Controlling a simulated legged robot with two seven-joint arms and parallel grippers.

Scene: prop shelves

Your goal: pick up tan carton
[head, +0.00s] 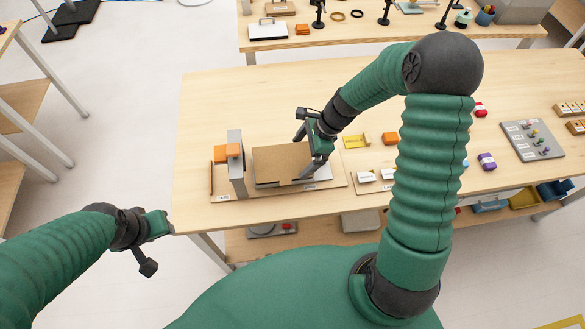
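The tan carton (278,163) lies on the near left part of the wooden table, over a grey flat item, with its broad face up. My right gripper (310,150) is at the carton's right end, its fingers spread apart. One finger is near the far right corner and the other is by the right edge. I cannot tell whether they press on the carton. My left gripper (152,245) is open and empty, off the table's near left corner, away from the carton.
A grey upright divider (236,170) with orange blocks (228,151) stands just left of the carton. A yellow item (356,140), an orange block (390,138) and small white boxes (367,177) lie to the right. The table's far left is clear.

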